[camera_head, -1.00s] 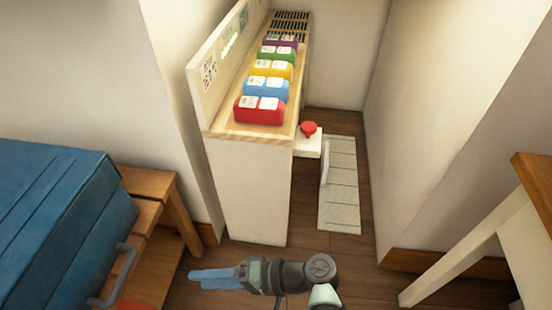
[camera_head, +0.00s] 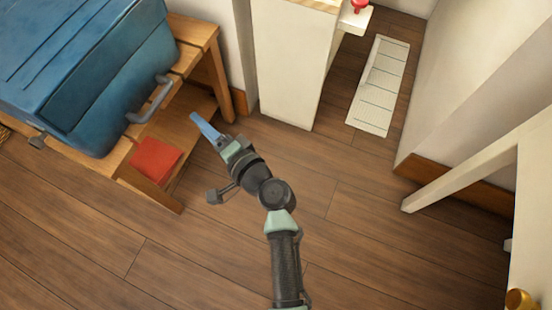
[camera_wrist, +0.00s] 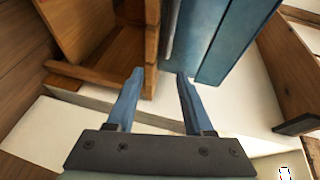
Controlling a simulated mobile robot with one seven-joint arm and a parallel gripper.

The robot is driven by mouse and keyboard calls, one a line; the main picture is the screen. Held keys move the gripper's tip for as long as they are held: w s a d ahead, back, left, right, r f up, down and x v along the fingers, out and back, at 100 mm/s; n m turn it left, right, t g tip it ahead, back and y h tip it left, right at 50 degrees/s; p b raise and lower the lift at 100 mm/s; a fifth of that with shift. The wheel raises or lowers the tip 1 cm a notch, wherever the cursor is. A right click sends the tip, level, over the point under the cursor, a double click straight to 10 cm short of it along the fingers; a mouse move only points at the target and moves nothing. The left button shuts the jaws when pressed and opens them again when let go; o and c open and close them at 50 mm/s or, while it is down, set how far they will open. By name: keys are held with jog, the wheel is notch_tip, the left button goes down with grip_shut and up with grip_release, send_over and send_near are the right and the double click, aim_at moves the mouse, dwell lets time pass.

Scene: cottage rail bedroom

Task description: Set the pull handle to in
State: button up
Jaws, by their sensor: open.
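The blue suitcase (camera_head: 85,65) lies on a slatted wooden bench at the upper left of the head view. A grey U-shaped pull handle (camera_head: 153,99) stands out from the suitcase's right side, with a gap visible behind its bar. My gripper (camera_head: 194,117) is open and empty, its blue fingers pointing up and left, a little right of the handle and apart from it in the picture. In the wrist view, both fingers of my gripper (camera_wrist: 159,72) are spread, with the blue suitcase (camera_wrist: 228,42) beyond them. I cannot clearly make out the handle there.
The wooden bench (camera_head: 205,36) has a red object (camera_head: 155,158) on its lower shelf. A white cabinet (camera_head: 292,60) with a red knob (camera_head: 359,6) stands at the top. A striped mat (camera_head: 378,90) lies beside it. A white-legged table (camera_head: 465,165) is right. Floor around my arm is clear.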

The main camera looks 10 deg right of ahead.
jog(key=b+x, duration=0.2)
jog(key=x, duration=0.7)
jog(key=s+d+r+p, duration=0.1)
jog(key=s+d+p, duration=0.3)
jog(key=s+d, duration=1.2)
jog(key=shift+s+r+p, duration=0.35)
jog(key=shift+s, duration=0.05)
jog(key=shift+w+d, duration=0.1)
